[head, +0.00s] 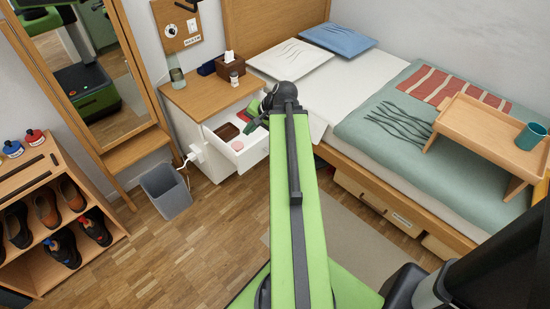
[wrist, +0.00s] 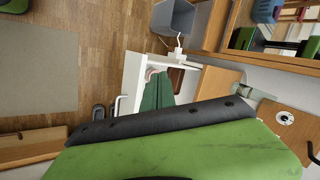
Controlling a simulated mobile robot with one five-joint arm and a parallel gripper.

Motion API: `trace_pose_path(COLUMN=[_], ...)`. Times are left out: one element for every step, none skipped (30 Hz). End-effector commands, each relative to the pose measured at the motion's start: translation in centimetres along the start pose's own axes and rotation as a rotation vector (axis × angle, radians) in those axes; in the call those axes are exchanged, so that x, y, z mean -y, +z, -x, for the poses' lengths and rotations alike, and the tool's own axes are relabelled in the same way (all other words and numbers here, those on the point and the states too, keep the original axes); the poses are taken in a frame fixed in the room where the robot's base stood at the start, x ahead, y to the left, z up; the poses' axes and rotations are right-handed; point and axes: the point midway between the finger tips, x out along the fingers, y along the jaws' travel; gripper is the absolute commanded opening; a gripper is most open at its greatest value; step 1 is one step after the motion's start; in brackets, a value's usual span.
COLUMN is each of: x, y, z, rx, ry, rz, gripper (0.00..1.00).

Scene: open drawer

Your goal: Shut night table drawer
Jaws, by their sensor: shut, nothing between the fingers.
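The night table (head: 203,92) has a wooden top and white sides and stands between the mirror and the bed. Its white drawer (head: 240,160) is pulled out. A brown tray, a pink item and a green item show inside. The drawer also shows in the wrist view (wrist: 131,82), with a pale handle on its front. My gripper (head: 254,124) is shut and empty, tilted down over the right part of the open drawer. My arm hides part of the drawer's right side, and I cannot tell whether the gripper touches it.
A grey bin (head: 166,191) stands on the floor left of the drawer. A white plug and cable hang by the table's left side. The bed (head: 380,165) is close on the right. A tissue box (head: 231,66) and a glass (head: 177,78) stand on the tabletop. Floor in front is clear.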

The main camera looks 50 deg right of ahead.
Motion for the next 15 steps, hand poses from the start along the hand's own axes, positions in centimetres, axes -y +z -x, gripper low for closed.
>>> trace_pose_path(x=[-5.2, -7.0, -9.3, -10.8, -12.2, -13.9, -14.9, -15.8, -16.6, -17.1, -17.4, -17.7, -17.7, -17.7, -17.7], y=[-2.0, -3.1, -4.3, -5.2, -6.0, -6.8, -7.3, -7.8, -8.2, -8.4, -8.6, -8.8, -8.9, -8.9, -8.9], z=[-2.4, -2.3, -2.1, -1.9, -1.7, -1.4, -1.1, -0.8, -0.5, -0.2, 0.0, 0.2, 0.4, 0.5, 0.6], rx=[-0.049, -0.076, -0.109, -0.134, -0.155, -0.180, -0.197, -0.212, -0.226, -0.235, -0.241, -0.246, -0.249, -0.250, -0.250], ry=[-0.036, -0.059, -0.088, -0.108, -0.127, -0.149, -0.163, -0.174, -0.188, -0.195, -0.200, -0.205, -0.208, -0.209, -0.209], rz=[-0.085, -0.132, -0.188, -0.228, -0.262, -0.302, -0.328, -0.350, -0.372, -0.384, -0.393, -0.402, -0.406, -0.407, -0.408], gripper=[0.00, 0.00, 0.00, 0.00, 0.00, 0.00, 0.00, 0.00, 0.00, 0.00, 0.00, 0.00, 0.00, 0.00, 0.00])
